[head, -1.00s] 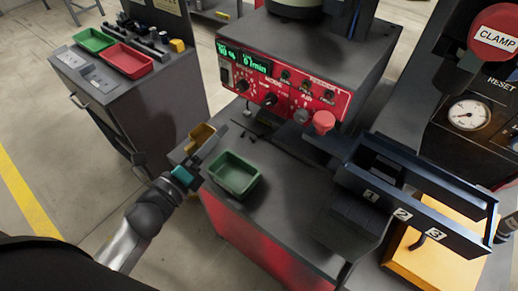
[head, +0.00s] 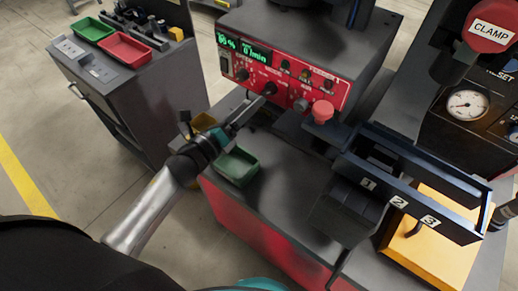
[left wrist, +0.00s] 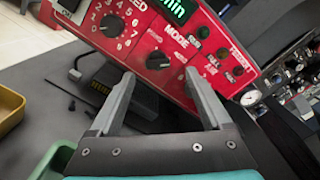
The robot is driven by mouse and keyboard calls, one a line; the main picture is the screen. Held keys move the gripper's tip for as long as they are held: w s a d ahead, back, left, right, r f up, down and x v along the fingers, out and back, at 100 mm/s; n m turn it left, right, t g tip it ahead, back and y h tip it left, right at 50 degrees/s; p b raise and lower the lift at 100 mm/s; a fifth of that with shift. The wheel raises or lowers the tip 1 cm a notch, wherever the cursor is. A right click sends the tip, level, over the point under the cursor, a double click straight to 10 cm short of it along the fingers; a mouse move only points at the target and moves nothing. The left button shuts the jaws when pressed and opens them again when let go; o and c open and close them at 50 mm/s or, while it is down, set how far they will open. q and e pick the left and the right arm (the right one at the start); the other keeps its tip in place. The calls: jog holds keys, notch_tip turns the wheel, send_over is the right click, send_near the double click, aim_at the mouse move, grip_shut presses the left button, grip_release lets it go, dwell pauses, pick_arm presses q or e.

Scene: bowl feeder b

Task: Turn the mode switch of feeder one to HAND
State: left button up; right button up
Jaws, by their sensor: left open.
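The red control panel (head: 298,74) of the feeder carries the MODE switch (head: 270,88), a black rotary knob. In the left wrist view the MODE switch (left wrist: 158,60) sits under the word MODE, right of the SPEED knob (left wrist: 111,24). The setting its pointer marks is too small to read. My left gripper (head: 260,102) is open and points at the panel, just in front of the MODE switch. In the left wrist view the fingertips (left wrist: 159,76) lie either side of and below the knob, apart from it. My right gripper is not in view.
A red mushroom button (head: 322,111) sticks out right of the switch. A green tray (head: 237,168) and a yellow bin (head: 203,122) lie under my left arm. A dark rail frame numbered 1 to 3 (head: 400,203) stands to the right.

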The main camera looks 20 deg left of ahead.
aim_at(269, 87)
pick_arm(q)
jog(key=shift+x, duration=2.55)
jog(key=shift+r, duration=0.1)
